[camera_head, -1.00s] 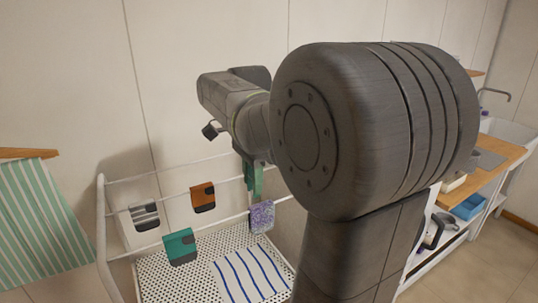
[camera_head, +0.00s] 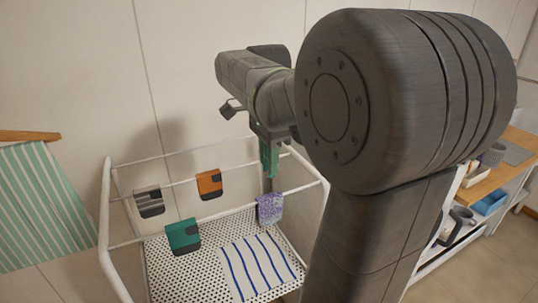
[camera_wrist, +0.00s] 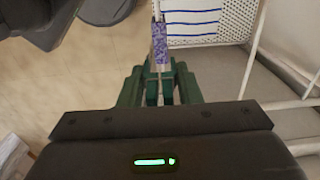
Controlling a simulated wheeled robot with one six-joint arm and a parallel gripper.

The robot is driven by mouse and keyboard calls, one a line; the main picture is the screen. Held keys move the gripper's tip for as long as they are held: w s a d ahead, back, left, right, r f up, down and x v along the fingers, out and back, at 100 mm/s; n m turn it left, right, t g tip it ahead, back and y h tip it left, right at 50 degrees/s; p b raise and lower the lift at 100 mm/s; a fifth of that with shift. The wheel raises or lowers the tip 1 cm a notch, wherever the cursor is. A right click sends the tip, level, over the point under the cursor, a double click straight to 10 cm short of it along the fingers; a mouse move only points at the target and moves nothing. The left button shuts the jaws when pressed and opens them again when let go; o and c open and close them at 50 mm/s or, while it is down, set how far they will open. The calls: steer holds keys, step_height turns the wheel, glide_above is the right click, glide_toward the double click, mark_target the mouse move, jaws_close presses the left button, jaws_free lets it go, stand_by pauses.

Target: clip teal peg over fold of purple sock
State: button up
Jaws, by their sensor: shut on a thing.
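The purple speckled sock (camera_head: 270,208) hangs folded over the front rail of the white rack, at its right part. It also shows in the wrist view (camera_wrist: 160,42), just beyond the fingertips. My gripper (camera_head: 269,172) is above and close to this sock in the head view, pointing down. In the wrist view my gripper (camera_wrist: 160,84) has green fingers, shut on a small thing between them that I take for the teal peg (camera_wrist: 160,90). The peg is mostly hidden by the fingers and hard to tell from them. I cannot tell whether it touches the sock.
Grey striped (camera_head: 149,203), orange (camera_head: 209,185) and teal (camera_head: 183,236) socks hang on the rails. A blue-striped cloth (camera_head: 258,266) lies on the perforated tray (camera_head: 180,280). A green-striped towel (camera_head: 38,205) hangs at left. A shelf unit with a wooden top (camera_head: 497,160) stands at right.

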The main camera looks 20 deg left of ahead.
mark_target(269, 196)
steer(key=shift+f+b, duration=2.6)
steer(key=shift+f, duration=2.35)
steer(key=o, duration=1)
step_height(269, 196, up, 14)
steer(key=shift+f, duration=0.15)
steer(key=shift+f, duration=0.1)
